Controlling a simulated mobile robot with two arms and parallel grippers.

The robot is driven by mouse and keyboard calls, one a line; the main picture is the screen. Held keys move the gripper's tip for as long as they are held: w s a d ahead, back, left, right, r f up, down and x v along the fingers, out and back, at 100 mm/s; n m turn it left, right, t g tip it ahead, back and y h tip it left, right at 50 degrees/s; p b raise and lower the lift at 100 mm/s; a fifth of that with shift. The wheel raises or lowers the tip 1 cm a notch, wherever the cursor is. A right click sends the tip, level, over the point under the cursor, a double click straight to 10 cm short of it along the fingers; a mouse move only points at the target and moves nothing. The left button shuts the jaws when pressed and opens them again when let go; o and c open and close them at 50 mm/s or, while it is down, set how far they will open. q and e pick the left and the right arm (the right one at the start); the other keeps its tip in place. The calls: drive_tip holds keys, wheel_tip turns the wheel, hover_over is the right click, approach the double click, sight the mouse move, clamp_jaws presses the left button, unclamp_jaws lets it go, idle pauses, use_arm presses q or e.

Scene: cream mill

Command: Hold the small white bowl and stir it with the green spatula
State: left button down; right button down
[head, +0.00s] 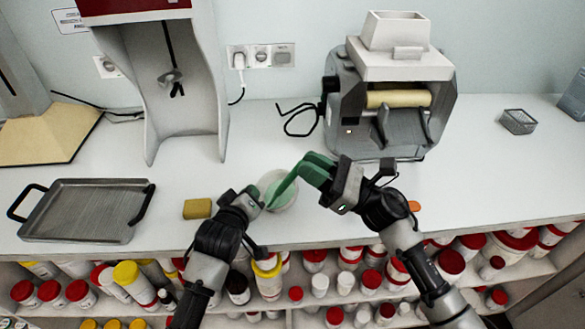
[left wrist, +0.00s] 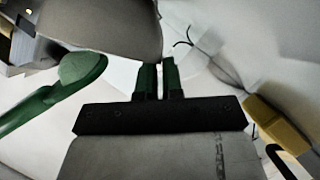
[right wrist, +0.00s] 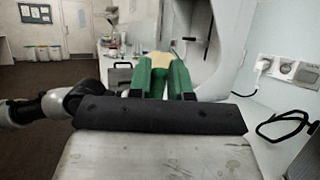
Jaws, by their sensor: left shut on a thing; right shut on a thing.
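The small white bowl (head: 285,199) stands near the front edge of the counter; its pale rim also shows in the left wrist view (left wrist: 122,76). My left gripper (head: 259,198) is shut on its left side. The green spatula (head: 283,189) slants down to the left, its lower end inside the bowl. My right gripper (head: 317,168) is shut on its upper end, right of the bowl. The spatula also shows at the left of the left wrist view (left wrist: 55,92). The bowl's contents are not clear. In the right wrist view the fingers largely hide the spatula.
A grey mill with a roller (head: 395,100) stands behind my right gripper. A dispenser-like machine (head: 180,75) stands at the back left. A yellow sponge (head: 197,208) lies left of my left gripper, beside a metal tray (head: 85,208). Shelves of jars lie below the counter edge.

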drive_tip(key=shift+w+d, duration=0.25)
drive_tip(key=shift+w, duration=0.4)
drive_tip(key=shift+w+d, duration=0.3)
drive_tip(key=shift+w, duration=0.4)
drive_tip(key=shift+w+d, duration=0.25)
drive_tip(key=shift+w, duration=0.4)
drive_tip(key=shift+w+d, duration=0.25)
drive_tip(key=shift+w, duration=0.4)
drive_tip(key=shift+w+d, duration=0.25)
drive_tip(key=shift+w, duration=0.35)
drive_tip(key=shift+s, duration=0.2)
drive_tip(key=shift+s+a, duration=0.15)
drive_tip(key=shift+s, duration=0.15)
drive_tip(key=shift+s+a, duration=0.35)
drive_tip(key=shift+s, duration=0.45)
drive_tip(key=shift+s+d, duration=0.25)
drive_tip(key=shift+d, duration=0.4)
drive_tip(key=shift+s+d, duration=0.2)
drive_tip(key=shift+d, duration=0.4)
drive_tip(key=shift+a, duration=0.25)
